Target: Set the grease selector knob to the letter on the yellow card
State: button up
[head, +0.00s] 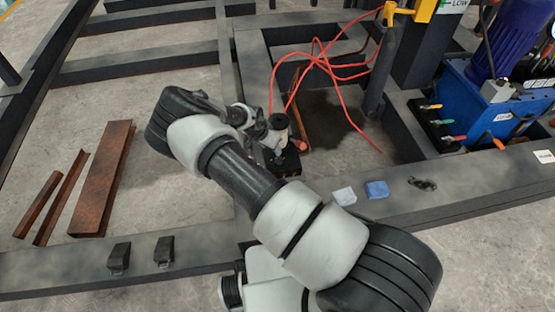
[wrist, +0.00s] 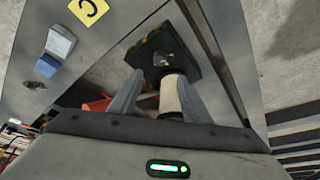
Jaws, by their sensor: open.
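A yellow card (wrist: 88,9) lies near the top left of the wrist view, on a grey beam. Its black letter is seen turned and looks like a C. A black block (wrist: 190,52) with yellow marks along one edge carries a dark round part and a cream cylinder (wrist: 172,92). The cream cylinder with a dark top (head: 280,124) also shows in the head view, above the black block (head: 287,162). My gripper (wrist: 160,84) is open, its grey fingers on either side of the cylinder; I cannot tell whether they touch it. Other knob markings are unreadable.
A white block (head: 344,195), a blue block (head: 376,189) and a dark crumpled item (head: 422,184) lie on the front beam. Red hoses (head: 322,60) loop behind the gripper. A blue pump unit (head: 490,105) stands right. Rusty steel pieces (head: 103,180) lie left on open floor.

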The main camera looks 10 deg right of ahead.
aim_at(278, 159)
jog(key=b+x, duration=0.3)
jog(key=x, duration=1)
jog(key=shift+r, duration=0.1)
jog(key=c, duration=1)
jog(key=shift+c, duration=0.2)
